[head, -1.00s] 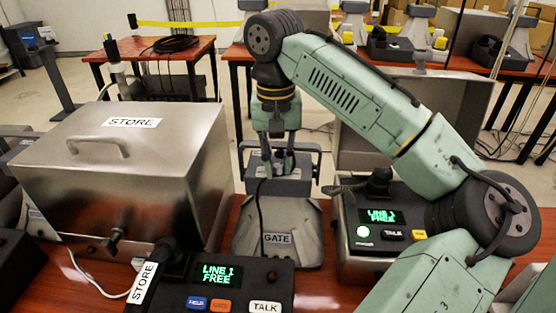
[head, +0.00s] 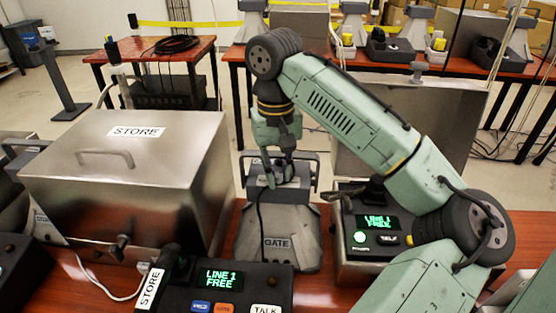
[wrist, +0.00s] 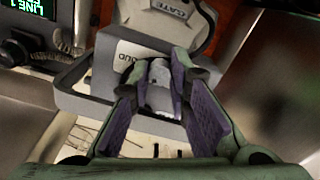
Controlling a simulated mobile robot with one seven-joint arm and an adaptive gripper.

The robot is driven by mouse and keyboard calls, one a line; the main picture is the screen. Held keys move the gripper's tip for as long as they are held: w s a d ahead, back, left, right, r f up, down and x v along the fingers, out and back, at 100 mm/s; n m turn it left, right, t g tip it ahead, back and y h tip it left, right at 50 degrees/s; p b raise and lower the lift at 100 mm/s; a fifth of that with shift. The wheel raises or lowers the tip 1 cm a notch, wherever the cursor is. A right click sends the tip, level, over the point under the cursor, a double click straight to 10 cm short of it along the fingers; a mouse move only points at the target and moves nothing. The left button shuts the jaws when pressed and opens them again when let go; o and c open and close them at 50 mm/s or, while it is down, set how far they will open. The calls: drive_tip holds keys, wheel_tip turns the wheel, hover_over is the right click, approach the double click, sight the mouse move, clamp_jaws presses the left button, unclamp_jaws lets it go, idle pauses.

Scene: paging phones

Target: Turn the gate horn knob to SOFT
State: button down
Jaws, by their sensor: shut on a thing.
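The gate horn (head: 278,222) is a grey unit with a sloped front and a GATE label, standing on the red-brown table in the head view. Its grey knob (wrist: 159,92) shows in the wrist view, beside a partly covered label that reads like LOUD (wrist: 137,57). No SOFT mark is readable. My gripper (head: 279,180) points down at the top of the horn. In the wrist view my gripper (wrist: 162,84) has its two purple-padded fingers on either side of the knob, shut on it. The fingers hide part of the knob and its labels.
A steel STORE box (head: 125,185) stands close on the left. A black phone console (head: 225,285) is in front, and another console (head: 375,235) is on the right, near my arm. A dark handle frames the horn's top. The tabletop has little free room.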

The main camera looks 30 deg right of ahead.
drive_tip(key=shift+r+n+p, duration=0.2)
drive_tip(key=shift+n+p, duration=0.95)
drive_tip(key=shift+n, duration=0.05)
drive_tip(key=shift+f+n+p, duration=0.15)
drive_tip(key=shift+n+p, duration=0.25)
drive_tip(key=shift+n, duration=0.6)
drive_tip(key=c, duration=1.5)
unclamp_jaws()
drive_tip(key=shift+f, duration=0.1)
